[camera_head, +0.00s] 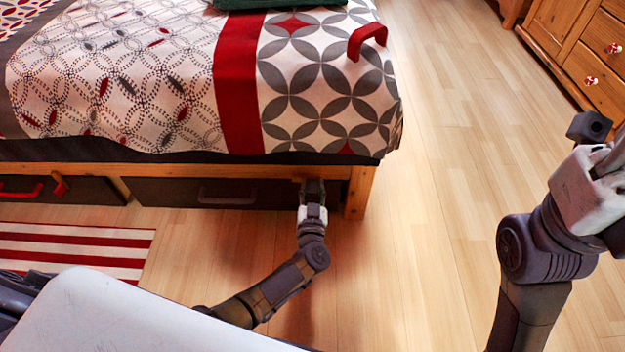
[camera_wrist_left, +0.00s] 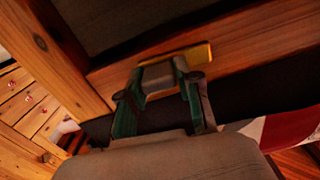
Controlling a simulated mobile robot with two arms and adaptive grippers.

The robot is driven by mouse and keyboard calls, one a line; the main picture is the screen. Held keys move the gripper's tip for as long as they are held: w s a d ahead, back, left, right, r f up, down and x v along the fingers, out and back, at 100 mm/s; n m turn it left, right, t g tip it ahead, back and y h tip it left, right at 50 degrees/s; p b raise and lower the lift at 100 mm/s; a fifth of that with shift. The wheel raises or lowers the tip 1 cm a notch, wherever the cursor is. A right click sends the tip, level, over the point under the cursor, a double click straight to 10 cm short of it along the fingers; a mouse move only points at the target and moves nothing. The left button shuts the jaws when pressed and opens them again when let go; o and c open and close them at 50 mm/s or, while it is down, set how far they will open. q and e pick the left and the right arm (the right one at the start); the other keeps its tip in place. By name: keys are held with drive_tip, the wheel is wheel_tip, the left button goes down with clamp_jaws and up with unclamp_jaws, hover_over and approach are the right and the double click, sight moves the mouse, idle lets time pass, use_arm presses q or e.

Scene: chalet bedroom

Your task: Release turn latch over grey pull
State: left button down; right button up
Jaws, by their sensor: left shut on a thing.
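The wooden turn latch (camera_wrist_left: 199,54) lies along the bed's wooden rail in the left wrist view. In the head view only a small bit of it (camera_head: 298,180) shows beside my gripper. My left gripper (camera_head: 313,183) reaches under the foot of the bed and is shut on the latch; its fingers (camera_wrist_left: 160,74) cover part of it. The grey pull (camera_head: 226,195) is on the dark drawer front (camera_head: 165,192), to the left of my gripper and apart from it. My right gripper (camera_head: 590,127) is only partly visible at the right edge, and its jaws are unclear.
The bed leg (camera_head: 356,192) stands close to the right of my left gripper. A red pull (camera_head: 22,192) and red latch (camera_head: 60,185) are on another drawer at the left. A striped rug (camera_head: 80,247) lies before it. A wooden dresser (camera_head: 570,45) stands at upper right; floor between is clear.

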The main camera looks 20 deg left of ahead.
use_arm(q)
drive_tip(key=shift+a+r+n, duration=0.1)
drive_tip(key=shift+r+n, duration=0.15)
drive_tip(key=shift+n, duration=0.35)
drive_tip(key=shift+f, duration=0.1)
drive_tip(key=c, duration=0.8)
unclamp_jaws()
drive_tip(key=shift+s, duration=0.15)
wheel_tip(320, 180, up, 8)
drive_tip(key=shift+r, duration=1)
